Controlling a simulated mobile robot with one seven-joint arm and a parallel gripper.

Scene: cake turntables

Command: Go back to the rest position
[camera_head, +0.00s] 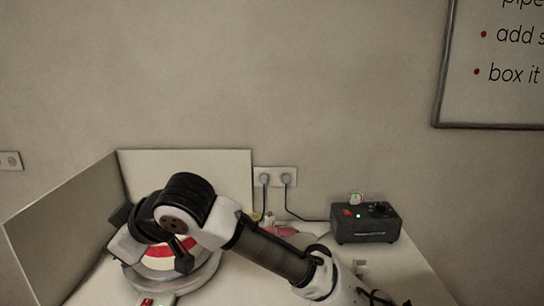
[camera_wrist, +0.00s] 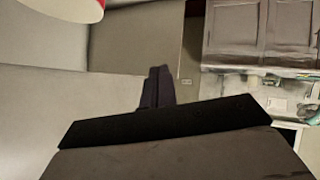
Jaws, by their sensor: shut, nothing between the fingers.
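A round turntable (camera_head: 199,281) stands at the left of the table, with a red-and-white round cake (camera_head: 158,262) on it, partly hidden by my arm. My gripper is in front of and over the cake in the head view, where its fingertips are hard to make out. In the wrist view my gripper (camera_wrist: 158,88) shows dark fingers together, with nothing between them. A red-and-cream round edge (camera_wrist: 68,6) shows at the top left of the wrist view.
Pale panels (camera_head: 62,228) stand behind and left of the turntable. A dark control box (camera_head: 365,222) with a green light sits at the back right. A pink item (camera_head: 283,231) lies behind my arm. Plugs sit in a wall socket (camera_head: 275,177). A framed board (camera_head: 495,65) hangs upper right.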

